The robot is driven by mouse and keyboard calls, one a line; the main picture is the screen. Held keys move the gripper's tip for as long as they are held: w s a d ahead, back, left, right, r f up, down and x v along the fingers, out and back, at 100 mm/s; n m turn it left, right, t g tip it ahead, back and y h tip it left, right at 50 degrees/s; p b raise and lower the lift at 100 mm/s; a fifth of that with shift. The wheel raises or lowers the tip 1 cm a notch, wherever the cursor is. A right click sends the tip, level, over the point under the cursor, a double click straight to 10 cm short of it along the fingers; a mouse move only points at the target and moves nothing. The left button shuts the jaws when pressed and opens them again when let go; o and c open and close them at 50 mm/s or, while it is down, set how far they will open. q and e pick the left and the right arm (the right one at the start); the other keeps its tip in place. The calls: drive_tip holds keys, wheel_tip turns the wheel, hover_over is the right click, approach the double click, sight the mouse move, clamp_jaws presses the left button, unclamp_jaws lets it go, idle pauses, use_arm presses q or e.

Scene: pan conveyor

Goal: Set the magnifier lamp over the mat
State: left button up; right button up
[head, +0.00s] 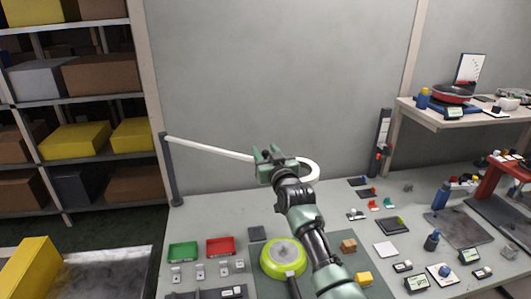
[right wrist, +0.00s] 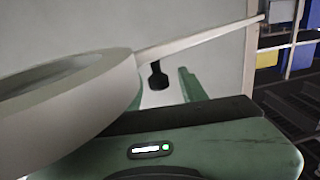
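The magnifier lamp has a white arm (head: 208,147) running from a dark post (head: 171,170) at the bench's left back corner to a white ring head (head: 311,172). My right gripper (head: 269,153) is at the arm, just left of the ring; its fingers stand apart. In the right wrist view the ring (right wrist: 75,95) is large at the left, and a dark knob (right wrist: 157,76) shows beyond the spread green fingers. I cannot tell whether they touch the lamp. My left gripper is not in view.
A green tray (head: 183,252) and a red tray (head: 220,247) stand left of the pan. A brown block (head: 348,245) and yellow block (head: 364,279) are right of my arm. Bottles and small parts crowd the bench's right side. A shelf rack (head: 75,101) stands at left.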

drive_tip(key=shift+b+v, duration=0.7)
drive_tip(key=shift+v, duration=3.2)
